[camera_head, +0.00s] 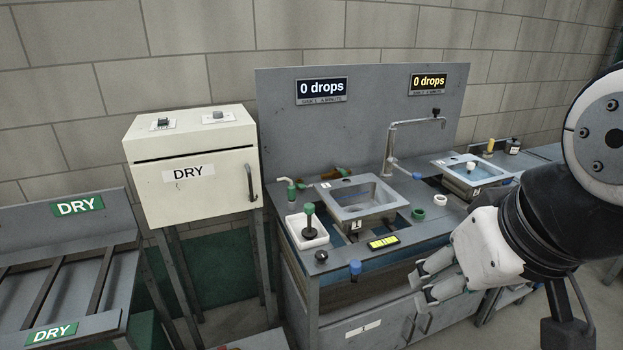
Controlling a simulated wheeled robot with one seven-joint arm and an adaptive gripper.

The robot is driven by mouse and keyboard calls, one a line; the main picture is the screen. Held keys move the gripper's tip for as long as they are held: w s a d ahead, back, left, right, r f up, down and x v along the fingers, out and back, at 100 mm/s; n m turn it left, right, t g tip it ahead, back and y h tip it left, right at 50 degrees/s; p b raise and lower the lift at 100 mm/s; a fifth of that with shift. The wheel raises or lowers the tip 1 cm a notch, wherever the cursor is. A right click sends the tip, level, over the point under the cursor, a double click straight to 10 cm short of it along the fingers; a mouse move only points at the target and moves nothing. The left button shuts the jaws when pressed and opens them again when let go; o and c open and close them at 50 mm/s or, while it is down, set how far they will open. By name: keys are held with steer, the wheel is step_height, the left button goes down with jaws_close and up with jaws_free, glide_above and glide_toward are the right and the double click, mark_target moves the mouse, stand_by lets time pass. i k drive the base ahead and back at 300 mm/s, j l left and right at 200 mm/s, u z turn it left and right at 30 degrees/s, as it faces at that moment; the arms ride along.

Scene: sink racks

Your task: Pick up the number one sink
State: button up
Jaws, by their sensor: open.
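A grey square sink (377,211) sits in the top of the middle counter, with small white tags on its rim and front that are too small to read. A second sink (455,178) sits farther right, with a pale blue basin and a white round piece in it. I cannot tell from the tags which sink is number one. My gripper (422,285) is open and empty. It appears in front of the counter's right part, to the lower right of the grey sink and apart from it.
A tall faucet (389,150) rises behind the sinks. A white tray with a green-topped plunger (309,222) stands left of the grey sink. A DRY cabinet (195,190) and DRY rack (75,250) stand left.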

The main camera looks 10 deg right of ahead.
mark_target(367, 202)
steer(key=i+l+u, duration=0.35)
steer(key=i+l, duration=0.2)
steer(key=i+l+u, duration=0.2)
steer(key=l, duration=0.2)
steer(key=i+l+u, duration=0.35)
steer(key=l, duration=0.45)
steer(key=i, duration=0.1)
